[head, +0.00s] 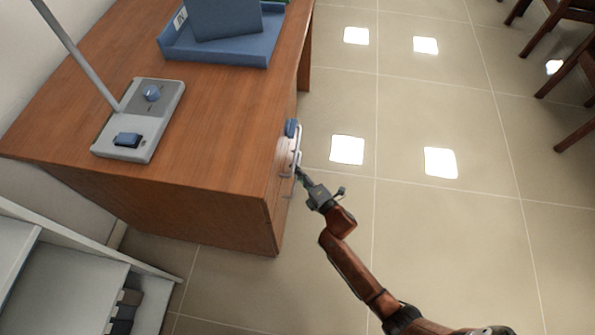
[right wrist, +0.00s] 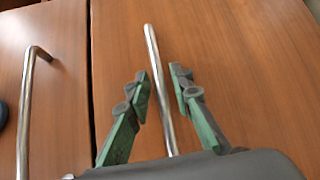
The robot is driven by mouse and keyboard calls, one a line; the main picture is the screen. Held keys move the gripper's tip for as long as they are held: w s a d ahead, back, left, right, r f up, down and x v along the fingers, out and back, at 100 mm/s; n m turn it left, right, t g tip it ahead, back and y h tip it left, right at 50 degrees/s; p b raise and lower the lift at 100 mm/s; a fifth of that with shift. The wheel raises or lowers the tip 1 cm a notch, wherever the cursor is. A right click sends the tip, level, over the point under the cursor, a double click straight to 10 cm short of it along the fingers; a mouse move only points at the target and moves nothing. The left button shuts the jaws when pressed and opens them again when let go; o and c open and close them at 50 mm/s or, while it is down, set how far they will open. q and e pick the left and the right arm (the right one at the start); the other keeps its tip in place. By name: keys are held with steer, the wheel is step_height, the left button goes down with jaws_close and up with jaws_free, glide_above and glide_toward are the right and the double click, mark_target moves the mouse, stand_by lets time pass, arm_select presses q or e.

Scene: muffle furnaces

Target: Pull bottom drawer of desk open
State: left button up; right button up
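The wooden desk (head: 215,105) has drawers on its side facing the floor area, seen at a steep angle in the head view. In the right wrist view, the lower drawer front (right wrist: 240,60) bears a straight metal handle (right wrist: 151,45), and a seam divides it from the neighbouring drawer front (right wrist: 60,50), which has its own handle (right wrist: 27,90). Both fronts look closed. My right gripper (right wrist: 161,75) is open, with its green fingers on either side of the lower handle; contact cannot be told. It also shows at the desk side in the head view (head: 301,174). My left gripper is out of view.
A lamp base (head: 140,135) and a blue tray (head: 225,50) stand on the desk. A blue and white item (head: 291,128) is at the upper drawer handle. A white shelf unit (head: 60,270) is at lower left. Tiled floor (head: 420,225) beside the drawers is clear; chairs (head: 560,55) stand far right.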

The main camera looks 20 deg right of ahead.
jaws_close()
stand_by(0.4)
steer(key=shift+s+d, duration=0.1)
